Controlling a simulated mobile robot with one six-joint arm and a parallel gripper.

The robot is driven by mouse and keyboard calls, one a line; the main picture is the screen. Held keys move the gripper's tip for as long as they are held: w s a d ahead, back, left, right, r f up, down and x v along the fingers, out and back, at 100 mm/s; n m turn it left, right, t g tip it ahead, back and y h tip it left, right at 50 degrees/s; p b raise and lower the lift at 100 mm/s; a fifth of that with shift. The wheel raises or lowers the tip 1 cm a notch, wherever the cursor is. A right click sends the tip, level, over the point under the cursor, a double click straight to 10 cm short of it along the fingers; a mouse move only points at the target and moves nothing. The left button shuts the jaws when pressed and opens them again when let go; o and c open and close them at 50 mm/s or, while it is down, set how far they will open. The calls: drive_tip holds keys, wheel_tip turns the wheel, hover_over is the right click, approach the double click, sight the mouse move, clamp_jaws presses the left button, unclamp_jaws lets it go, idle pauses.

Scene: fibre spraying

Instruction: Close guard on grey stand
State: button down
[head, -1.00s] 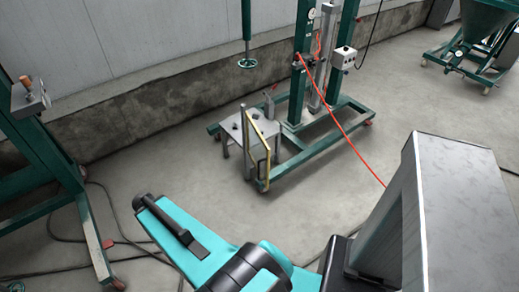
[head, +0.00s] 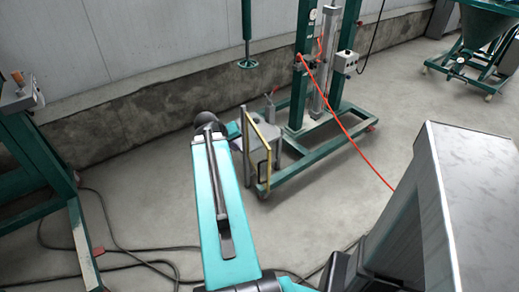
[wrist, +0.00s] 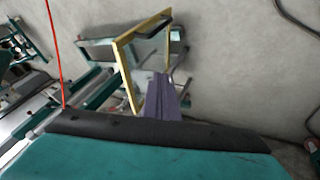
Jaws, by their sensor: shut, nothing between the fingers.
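The guard (head: 259,131), a clear panel in a yellow frame, stands upright and angled at the near side of the grey stand (head: 270,130). In the wrist view the yellow frame of the guard (wrist: 126,76) is tilted at top centre, with a dark handle-like bar along its upper edge. My gripper (wrist: 161,77) is shut and empty. Its fingers overlap the lower part of the guard in the wrist view; I cannot tell whether they touch it.
A green wheeled frame (head: 318,158) stands behind the stand, with a red hose (head: 345,132) hanging down to the right. Another green frame (head: 75,230) is at far left. Dark cables (head: 115,240) lie on the floor. A concrete ledge runs along the back wall.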

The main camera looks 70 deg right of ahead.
drive_tip(key=shift+s+d+r+m+h, duration=0.3)
drive_tip(key=shift+s+d+r, duration=0.65)
drive_tip(key=shift+s+d, duration=0.25)
drive_tip(key=shift+f, duration=0.1)
approach(263, 147)
wheel_tip(263, 147, down, 3)
drive_tip(key=w, duration=0.3)
drive_tip(key=shift+s+d+f, duration=0.1)
drive_tip(key=shift+s+d, duration=0.5)
drive_tip(key=shift+s, duration=0.25)
drive_tip(key=shift+s+d+f, duration=0.1)
drive_tip(key=shift+s+d, duration=0.45)
drive_tip(key=shift+s, duration=0.25)
